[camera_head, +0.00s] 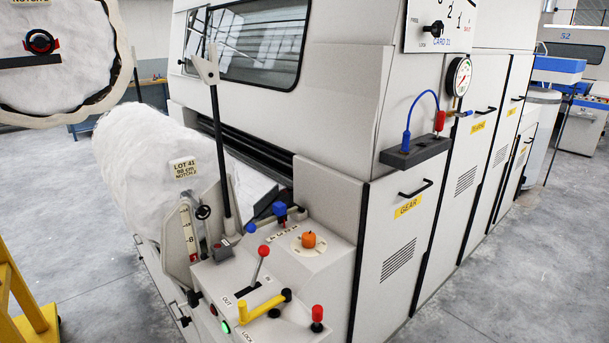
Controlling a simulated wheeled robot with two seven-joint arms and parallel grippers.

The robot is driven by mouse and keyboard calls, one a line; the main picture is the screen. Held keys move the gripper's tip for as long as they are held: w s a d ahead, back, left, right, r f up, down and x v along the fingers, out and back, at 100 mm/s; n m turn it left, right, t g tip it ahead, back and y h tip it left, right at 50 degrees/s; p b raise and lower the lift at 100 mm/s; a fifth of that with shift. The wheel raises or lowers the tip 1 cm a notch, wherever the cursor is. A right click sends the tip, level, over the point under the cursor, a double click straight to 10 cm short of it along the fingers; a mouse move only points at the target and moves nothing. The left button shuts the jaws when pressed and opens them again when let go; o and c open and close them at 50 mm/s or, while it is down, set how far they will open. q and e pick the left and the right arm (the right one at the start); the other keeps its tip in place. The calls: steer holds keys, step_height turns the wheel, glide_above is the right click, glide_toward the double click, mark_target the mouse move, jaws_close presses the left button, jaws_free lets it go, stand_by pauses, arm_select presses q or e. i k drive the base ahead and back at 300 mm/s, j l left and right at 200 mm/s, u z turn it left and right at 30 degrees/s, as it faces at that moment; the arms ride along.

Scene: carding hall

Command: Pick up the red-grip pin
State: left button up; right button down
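Two red-topped pieces could be the red-grip pin, and I cannot tell which it is. One is a red grip (317,313) standing upright with a dark lower part at the front right corner of the control panel (325,258). Neither of my grippers is in view.
The panel also carries a red-ball lever (263,251), a yellow handle (264,305), an orange knob (308,240) and a blue knob (279,209). A white fibre roll (150,150) lies left. A yellow frame (30,315) stands lower left. Floor right is clear.

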mark_target(317, 310)
steer(key=i+j, duration=0.85)
